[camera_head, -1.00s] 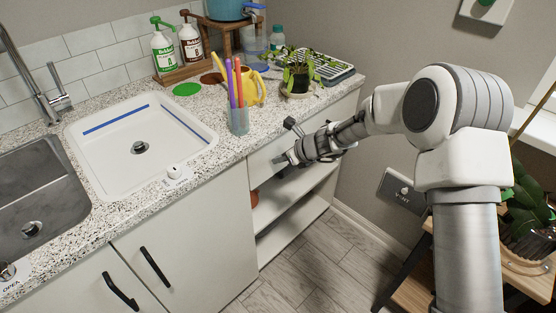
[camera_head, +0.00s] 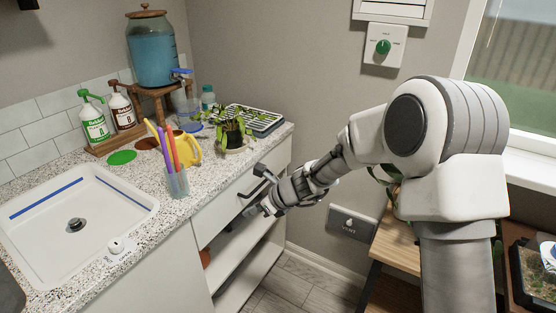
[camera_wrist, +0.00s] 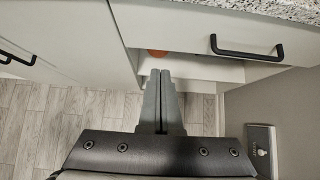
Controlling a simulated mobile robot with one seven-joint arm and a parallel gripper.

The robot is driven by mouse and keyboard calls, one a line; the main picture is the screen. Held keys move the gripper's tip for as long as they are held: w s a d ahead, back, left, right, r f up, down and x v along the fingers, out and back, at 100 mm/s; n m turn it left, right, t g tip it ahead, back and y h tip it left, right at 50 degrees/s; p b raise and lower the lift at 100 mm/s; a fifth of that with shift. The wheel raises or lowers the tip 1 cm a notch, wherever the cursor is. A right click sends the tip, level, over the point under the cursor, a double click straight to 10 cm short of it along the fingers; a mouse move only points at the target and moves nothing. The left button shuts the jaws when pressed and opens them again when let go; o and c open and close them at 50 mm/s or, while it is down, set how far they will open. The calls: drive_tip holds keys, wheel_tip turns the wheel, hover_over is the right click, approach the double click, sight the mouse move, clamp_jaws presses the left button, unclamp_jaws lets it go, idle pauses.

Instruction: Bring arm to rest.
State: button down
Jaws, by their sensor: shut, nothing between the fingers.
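My gripper (camera_head: 254,209) is in front of the counter's cabinet, just below and beside the black drawer handle. In the wrist view my gripper (camera_wrist: 160,76) has its two grey fingers together with nothing between them. They point toward the open shelf under the drawer. My arm comes in from the right side of the head view, bent at the elbow. I cannot tell whether the fingertips touch the cabinet front.
The drawer handle (camera_wrist: 247,48) sticks out close to the fingers. The counter (camera_head: 190,205) holds a cup of pens (camera_head: 177,182), a yellow watering can (camera_head: 187,148) and a potted plant (camera_head: 231,132). A wooden stand (camera_head: 395,245) is near my arm. The floor (camera_wrist: 40,115) is clear.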

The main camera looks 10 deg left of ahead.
drive_tip(key=s+d+r+n+h+p, duration=0.1)
drive_tip(key=s+d+r+n+p, duration=0.25)
drive_tip(key=d+r+n, duration=0.45)
drive_tip(key=s+d+r+n+h+p, duration=0.1)
drive_tip(key=s+d+r+n+p, duration=0.3)
drive_tip(key=r, duration=0.8)
drive_tip(key=s+d+r+n+t+h+p, duration=0.1)
drive_tip(key=s+d+r+n+h+p, duration=0.1)
drive_tip(key=s+d+r+n, duration=0.3)
drive_tip(key=s+d+r+n+t+h+p, duration=0.1)
drive_tip(key=s+d+r+n+h, duration=0.3)
drive_tip(key=s+d, duration=1)
drive_tip(key=shift+d+r+n+t+p, duration=0.3)
drive_tip(key=shift+d+r+n+p, duration=0.2)
drive_tip(key=shift+d+r+p, duration=0.35)
drive_tip(key=shift+d, duration=0.15)
